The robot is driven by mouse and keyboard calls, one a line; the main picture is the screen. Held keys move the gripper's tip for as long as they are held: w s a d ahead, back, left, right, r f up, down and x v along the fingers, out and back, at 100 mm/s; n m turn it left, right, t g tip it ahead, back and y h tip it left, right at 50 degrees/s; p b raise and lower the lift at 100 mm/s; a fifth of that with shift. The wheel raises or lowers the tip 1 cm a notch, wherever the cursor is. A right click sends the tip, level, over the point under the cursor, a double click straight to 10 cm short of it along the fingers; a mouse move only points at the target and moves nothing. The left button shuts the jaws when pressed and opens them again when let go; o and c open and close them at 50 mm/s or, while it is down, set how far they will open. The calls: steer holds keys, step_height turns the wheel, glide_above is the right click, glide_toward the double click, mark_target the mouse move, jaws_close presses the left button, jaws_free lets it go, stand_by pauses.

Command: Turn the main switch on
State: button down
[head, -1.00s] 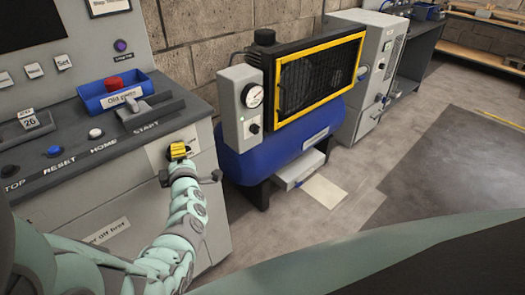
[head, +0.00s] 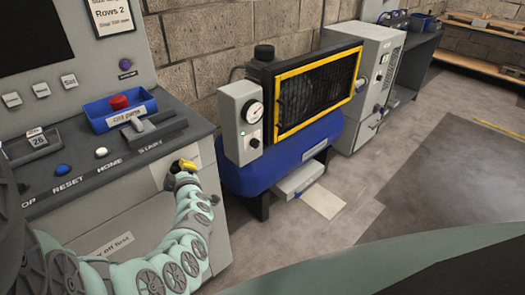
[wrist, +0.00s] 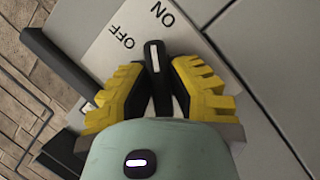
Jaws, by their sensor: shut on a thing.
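The main switch is a black rotary handle (wrist: 155,60) with a white line on a pale plate (wrist: 104,50) marked OFF and ON. In the wrist view its tip points between the two words. My gripper (wrist: 155,88) has its yellow fingers on both sides of the handle, shut on it. In the head view my gripper (head: 183,166) is at the front face of the grey control console (head: 205,170), below the START label. My fingers and wrist hide the switch there.
A blue bin labelled Old parts (head: 124,113) and several buttons sit on the console top. A blue compressor (head: 270,170) with a yellow-framed guard stands right of the console. A grey cabinet (head: 365,75) is beyond it.

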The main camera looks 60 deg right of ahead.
steer(key=shift+w+a+m+y+p, duration=0.1)
steer(key=shift+m+y+p, duration=0.45)
steer(key=shift+m, duration=0.25)
steer(key=shift+m+y, duration=0.25)
steer(key=shift+m, duration=0.25)
steer(key=shift+m+y, duration=0.6)
steer(key=shift+m, duration=0.3)
steer(key=shift+f+m+y+b, duration=0.1)
steer(key=shift+m+y+b, duration=0.2)
steer(key=shift+m+b, duration=0.1)
steer(key=shift+m+y+b, duration=0.8)
steer(key=shift+m, duration=0.3)
steer(key=c, duration=0.9)
jaws_free()
